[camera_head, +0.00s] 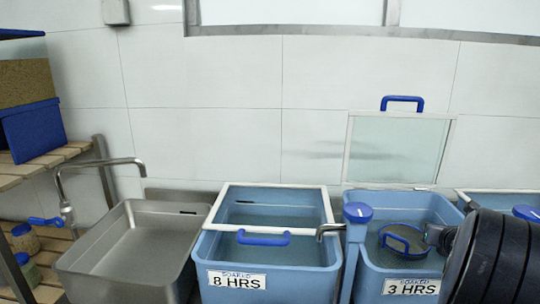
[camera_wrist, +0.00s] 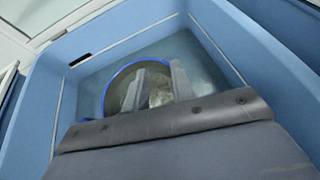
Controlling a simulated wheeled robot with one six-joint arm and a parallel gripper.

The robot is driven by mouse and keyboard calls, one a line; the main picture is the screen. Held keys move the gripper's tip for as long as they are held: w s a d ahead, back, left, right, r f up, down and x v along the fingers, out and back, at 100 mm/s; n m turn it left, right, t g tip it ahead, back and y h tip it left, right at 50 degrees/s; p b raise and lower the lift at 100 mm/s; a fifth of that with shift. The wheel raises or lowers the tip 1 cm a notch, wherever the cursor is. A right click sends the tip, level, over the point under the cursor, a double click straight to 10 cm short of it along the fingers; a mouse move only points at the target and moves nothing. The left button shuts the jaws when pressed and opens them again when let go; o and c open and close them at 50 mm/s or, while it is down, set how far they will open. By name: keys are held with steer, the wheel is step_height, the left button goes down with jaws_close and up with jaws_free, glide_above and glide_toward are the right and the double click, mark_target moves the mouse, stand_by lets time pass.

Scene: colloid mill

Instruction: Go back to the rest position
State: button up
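My gripper (camera_head: 432,234) is low over the right part of the blue tub labelled "3 HRS" (camera_head: 412,287). In the wrist view my gripper (camera_wrist: 158,78) shows two grey fingers with a gap between them, and nothing is seen held in it. A round blue-rimmed strainer (camera_head: 404,240) sits in the water of that tub, just left of my gripper in the head view. It also shows below the fingers in the wrist view (camera_wrist: 106,90), partly hidden by them. I cannot tell whether the fingers touch it.
An "8 HRS" tub (camera_head: 240,282) with a blue-handled lid stands left, then a steel sink (camera_head: 128,250) with a tap (camera_head: 90,166). A clear lid (camera_head: 398,150) stands upright behind the "3 HRS" tub. Wooden shelves are at far left. The air above the tubs is free.

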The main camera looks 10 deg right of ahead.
steer(key=shift+w+d+f+b, duration=0.3)
steer(key=shift+w+f+b, duration=0.05)
steer(key=shift+w+f, duration=0.25)
steer(key=shift+w+d+f+b, duration=0.25)
steer(key=shift+w+f+b, duration=0.05)
steer(key=shift+w+f, duration=0.3)
steer(key=shift+r, duration=0.1)
